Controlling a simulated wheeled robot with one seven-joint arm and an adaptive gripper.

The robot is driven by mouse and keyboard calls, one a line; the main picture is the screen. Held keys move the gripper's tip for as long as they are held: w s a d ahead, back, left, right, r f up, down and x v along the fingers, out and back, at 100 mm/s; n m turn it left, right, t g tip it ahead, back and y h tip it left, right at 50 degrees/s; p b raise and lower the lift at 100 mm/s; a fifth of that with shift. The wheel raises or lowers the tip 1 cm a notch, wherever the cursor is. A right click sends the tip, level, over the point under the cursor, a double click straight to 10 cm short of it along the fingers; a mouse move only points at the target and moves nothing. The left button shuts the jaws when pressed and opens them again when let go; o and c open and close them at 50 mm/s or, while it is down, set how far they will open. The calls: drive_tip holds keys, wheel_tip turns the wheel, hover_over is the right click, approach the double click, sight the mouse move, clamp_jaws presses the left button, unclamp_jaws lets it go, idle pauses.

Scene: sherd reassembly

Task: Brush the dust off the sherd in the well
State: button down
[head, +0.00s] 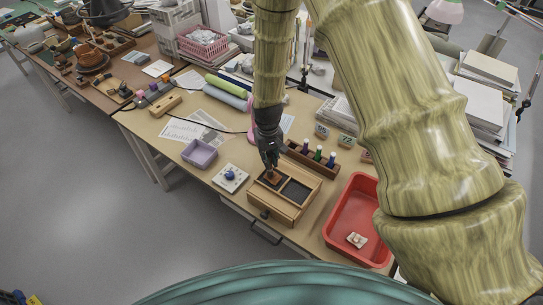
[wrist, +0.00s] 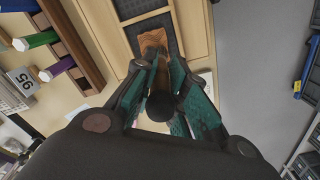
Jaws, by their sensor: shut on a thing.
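A wooden box (head: 291,215) with two dark wells stands on the bench in the head view. An orange-brown sherd (head: 272,178) lies in its left well, just below my gripper (head: 268,160). In the wrist view the sherd (wrist: 152,38) shows wavy markings against the dark well floor (wrist: 174,42). My gripper (wrist: 160,82) is shut on a dark round-ended handle (wrist: 161,106), seen end-on, which looks like the brush. Its far end points at the sherd. The bristles are hidden, so I cannot tell whether they touch it. The right well (head: 296,191) looks empty.
A red tray (head: 339,222) holding a small pale piece (head: 356,240) is right of the box. A white pad with a blue knob (head: 230,177) and a lilac tray (head: 200,153) are to the left.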

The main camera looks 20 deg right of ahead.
drive_tip(key=shift+w+d, duration=0.55)
drive_tip(key=shift+d, duration=0.25)
idle(0.7)
drive_tip(key=shift+r, duration=0.15)
wheel_tip(320, 180, up, 6)
drive_tip(key=p, duration=0.3)
drive_tip(key=shift+a, duration=0.15)
idle(0.5)
drive_tip(key=shift+r, duration=1.4)
